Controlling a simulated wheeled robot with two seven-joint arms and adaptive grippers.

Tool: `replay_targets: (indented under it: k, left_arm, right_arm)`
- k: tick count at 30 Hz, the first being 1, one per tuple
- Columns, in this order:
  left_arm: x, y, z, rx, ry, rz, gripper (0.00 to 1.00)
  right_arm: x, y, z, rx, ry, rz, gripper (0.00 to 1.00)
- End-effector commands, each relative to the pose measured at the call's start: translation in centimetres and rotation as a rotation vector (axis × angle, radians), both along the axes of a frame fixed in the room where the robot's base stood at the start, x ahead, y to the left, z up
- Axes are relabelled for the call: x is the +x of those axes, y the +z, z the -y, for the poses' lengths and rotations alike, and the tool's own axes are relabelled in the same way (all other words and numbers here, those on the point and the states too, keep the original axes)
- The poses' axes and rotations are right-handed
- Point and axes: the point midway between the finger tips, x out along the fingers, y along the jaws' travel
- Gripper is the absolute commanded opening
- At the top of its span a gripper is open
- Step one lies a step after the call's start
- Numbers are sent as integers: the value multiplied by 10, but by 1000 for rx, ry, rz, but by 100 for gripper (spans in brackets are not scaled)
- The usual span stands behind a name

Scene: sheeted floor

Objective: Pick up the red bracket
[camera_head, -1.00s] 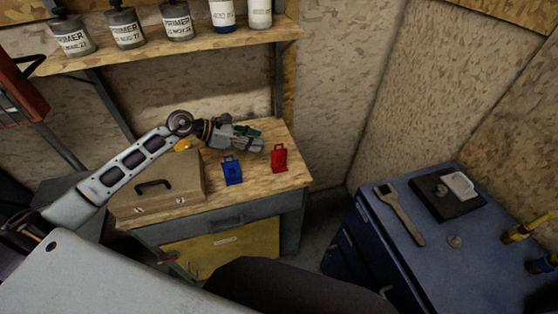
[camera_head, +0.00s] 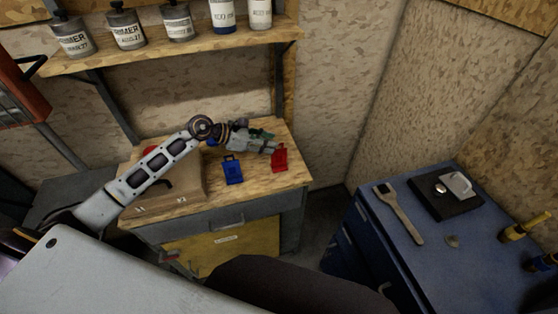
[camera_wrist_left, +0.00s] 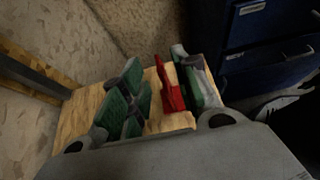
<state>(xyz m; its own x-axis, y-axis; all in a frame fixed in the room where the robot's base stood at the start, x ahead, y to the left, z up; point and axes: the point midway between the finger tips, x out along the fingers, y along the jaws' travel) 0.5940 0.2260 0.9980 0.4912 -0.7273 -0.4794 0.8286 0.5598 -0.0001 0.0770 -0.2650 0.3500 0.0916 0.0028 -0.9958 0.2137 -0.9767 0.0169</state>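The red bracket (camera_head: 279,158) stands on the wooden top of the workbench (camera_head: 290,179), near its right end. My left gripper (camera_head: 270,146) reaches in from the left, just behind and beside it. In the left wrist view the red bracket (camera_wrist_left: 170,84) shows between the two green-padded fingers of my left gripper (camera_wrist_left: 162,88). The fingers are apart, and the bracket lies closer to the right finger. I cannot tell whether it touches that finger. My right gripper is not in view.
A blue bracket (camera_head: 232,170) stands left of the red one. A brown case (camera_head: 188,192) lies at the bench's left, partly behind my arm. A shelf (camera_head: 200,46) with several bottles hangs above. A blue cabinet (camera_head: 400,262) stands at right.

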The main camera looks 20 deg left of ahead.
Motion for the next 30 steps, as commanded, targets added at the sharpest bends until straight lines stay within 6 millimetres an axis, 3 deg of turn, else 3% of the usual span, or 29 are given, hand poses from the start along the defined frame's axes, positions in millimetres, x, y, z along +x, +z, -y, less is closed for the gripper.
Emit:
replay_targets:
  k: [30]
  left_arm:
    - [27,-26,36,0,0,0,30]
  right_arm:
    - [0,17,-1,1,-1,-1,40]
